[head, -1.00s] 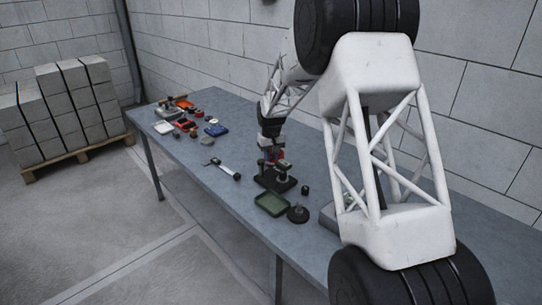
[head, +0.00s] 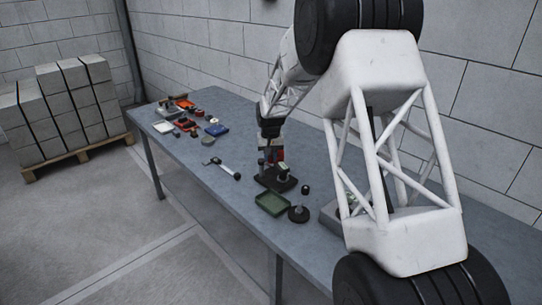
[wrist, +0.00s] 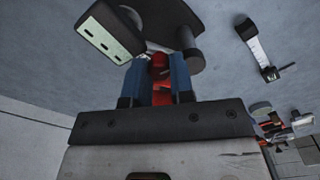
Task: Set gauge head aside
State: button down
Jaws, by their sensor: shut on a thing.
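My gripper (head: 270,138) is above the black stand (head: 277,179) on the bench. In the wrist view my gripper's two blue fingers (wrist: 153,82) are shut on a small red part (wrist: 160,72), which I take to be the gauge head. Its red side also shows under the gripper in the head view (head: 276,154). The fingers hide much of it. The stand has a dark flat base and a short post. Beyond the fingertips in the wrist view are a dark block with a pale slotted face (wrist: 105,38) and a grey rounded part.
A green tray (head: 271,204) lies in front of the stand. A black round piece (head: 298,214) and a small dark cylinder (head: 305,189) are to its right. A white-and-black tool (head: 223,170) lies left. Several coloured items crowd the far end. Bench between is mostly clear.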

jog(key=m, duration=0.1)
jog(key=s+m, duration=0.1)
jog(key=shift+a+m, duration=0.25)
jog(key=shift+m, duration=0.15)
jog(key=shift+s+a+m, duration=0.2)
jog(key=shift+a+m, duration=0.35)
jog(key=shift+m, duration=1.1)
jog(key=shift+s+a+m, duration=0.25)
jog(key=shift+a+m, duration=0.25)
jog(key=shift+m, duration=1.2)
jog(key=shift+s+a+m, duration=0.2)
jog(key=shift+a+m, duration=0.35)
jog(key=shift+m, duration=1.1)
jog(key=c, duration=1)
grip_release()
jog(key=shift+r, duration=0.1)
